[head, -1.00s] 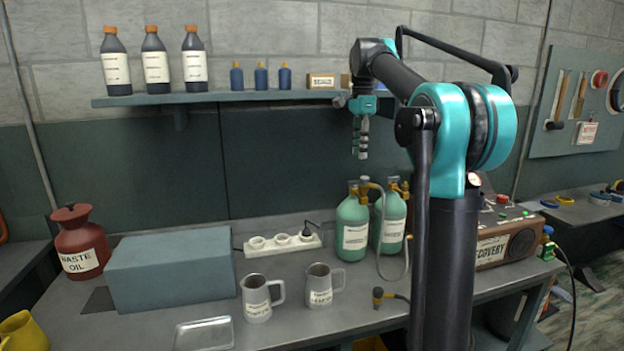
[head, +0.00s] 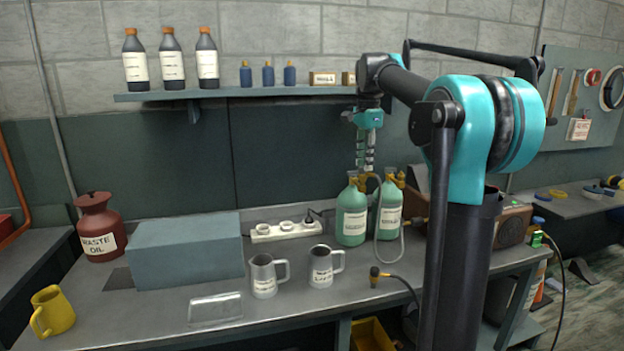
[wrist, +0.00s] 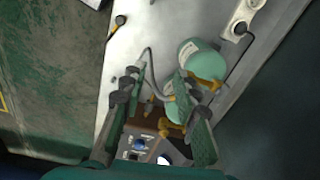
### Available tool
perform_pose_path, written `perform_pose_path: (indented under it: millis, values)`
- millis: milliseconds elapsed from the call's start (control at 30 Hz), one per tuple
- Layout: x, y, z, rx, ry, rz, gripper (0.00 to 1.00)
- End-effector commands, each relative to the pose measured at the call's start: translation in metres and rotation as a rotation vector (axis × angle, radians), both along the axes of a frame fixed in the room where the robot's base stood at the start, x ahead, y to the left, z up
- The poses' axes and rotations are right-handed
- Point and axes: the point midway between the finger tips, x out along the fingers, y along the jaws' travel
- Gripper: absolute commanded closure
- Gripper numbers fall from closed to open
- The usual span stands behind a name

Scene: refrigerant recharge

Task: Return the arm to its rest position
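My gripper (head: 365,168) hangs pointing down from my teal and black arm, just above or in front of the tops of the green cylinders in the head view. In the wrist view my gripper (wrist: 158,82) has its two fingers well apart with nothing held between them. The left green cylinder (head: 351,218) and right green cylinder (head: 389,213) stand upright on the bench, with brass valves and a grey hose. The wrist view shows a green cylinder (wrist: 200,58) beyond the fingers. Whether the fingers touch a valve cannot be told.
The recovery machine (head: 512,224) is partly behind my arm. Two metal mugs (head: 264,279) (head: 321,270), a clear tray (head: 213,309), a grey box (head: 185,252) and a power strip (head: 285,231) are on the bench. A shelf (head: 290,92) with bottles hangs above. A hose end (head: 376,275) lies in front.

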Motion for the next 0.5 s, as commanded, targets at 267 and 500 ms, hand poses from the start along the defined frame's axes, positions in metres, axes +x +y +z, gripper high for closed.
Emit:
perform_pose_path:
  millis: [267,500]
  values:
    - [-0.028,-0.007,-0.059,-0.010,-0.056,0.194,0.70]
    - [-0.093,-0.019,-0.158,-0.051,-0.142,0.500,0.70]
